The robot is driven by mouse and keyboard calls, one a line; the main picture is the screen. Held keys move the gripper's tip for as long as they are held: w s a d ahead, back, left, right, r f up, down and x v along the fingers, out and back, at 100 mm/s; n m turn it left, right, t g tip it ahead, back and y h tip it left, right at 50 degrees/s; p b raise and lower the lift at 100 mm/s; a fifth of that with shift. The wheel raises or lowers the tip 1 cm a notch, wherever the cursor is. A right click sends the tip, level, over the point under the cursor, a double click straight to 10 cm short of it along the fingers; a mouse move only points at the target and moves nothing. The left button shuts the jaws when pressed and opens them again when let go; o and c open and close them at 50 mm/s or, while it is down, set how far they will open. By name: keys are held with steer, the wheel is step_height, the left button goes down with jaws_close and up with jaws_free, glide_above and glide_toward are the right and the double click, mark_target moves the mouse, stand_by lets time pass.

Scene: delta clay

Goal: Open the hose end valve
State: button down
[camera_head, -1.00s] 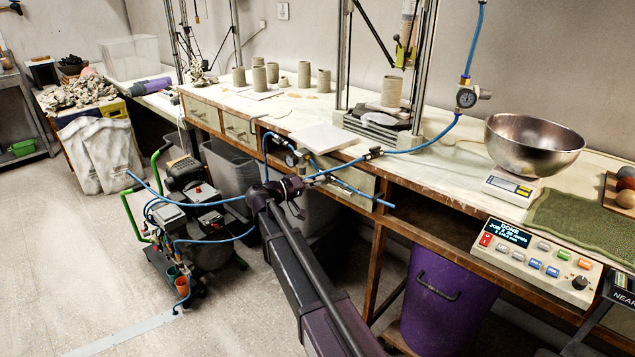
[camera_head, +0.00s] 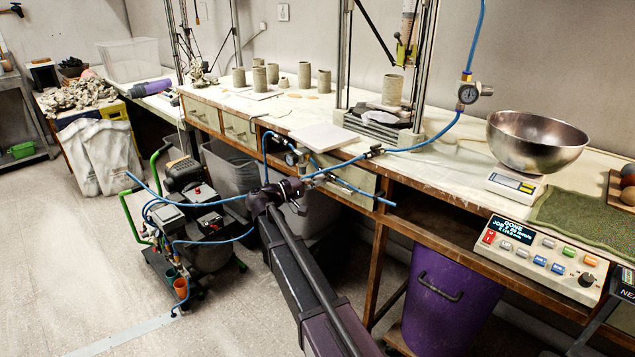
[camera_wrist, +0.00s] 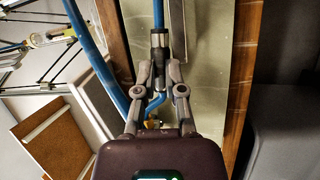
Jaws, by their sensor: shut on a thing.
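My gripper (camera_head: 308,184) is at the front edge of the workbench, among blue hoses. In the wrist view its two fingers (camera_wrist: 159,72) are closed in from both sides on a dark and metal hose fitting (camera_wrist: 159,42), which I take to be the hose end valve. A blue hose (camera_wrist: 158,12) runs into its far end. A bent blue piece (camera_wrist: 155,101) and a brass part (camera_wrist: 153,123) show between the fingers. Whether the valve is open cannot be told. In the head view my gripper largely hides the fitting.
Another hose fitting (camera_head: 374,151) lies at the bench edge. A compressor cart (camera_head: 188,205) stands left on the floor. A purple bin (camera_head: 450,300) is under the bench. A steel bowl (camera_head: 537,140) and control box (camera_head: 540,262) are right.

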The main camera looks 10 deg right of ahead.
steer(key=c, duration=0.7)
jaws_free()
steer(key=shift+r+m+p, duration=0.15)
steer(key=shift+m+p, duration=0.15)
steer(key=shift+p, duration=0.05)
steer(key=s+a+m+y+p, duration=0.15)
steer(key=s+a, duration=0.25)
steer(key=a, duration=0.9)
steer(key=s+d+f+g+y+b, duration=0.1)
steer(key=s+d+f+y+b, duration=0.1)
steer(key=s+d+f, duration=0.3)
steer(key=s+d+f+m+g+y+b, duration=0.1)
steer(key=s+d+f+y, duration=0.4)
steer(key=f, duration=0.5)
steer(key=s+d+f+g+y+b, duration=0.1)
steer(key=s+d+f+y+b, duration=0.2)
steer(key=s+f, duration=0.4)
steer(key=shift+s+d+f+m+g+y+b, duration=0.1)
steer(key=shift+d+f+m+g+y+b, duration=0.15)
steer(key=shift+d, duration=0.3)
steer(key=shift+s+d+f+g+y+b, duration=0.15)
steer(key=shift+d+y, duration=0.15)
steer(key=shift+d, duration=0.2)
steer(key=shift+r, duration=0.1)
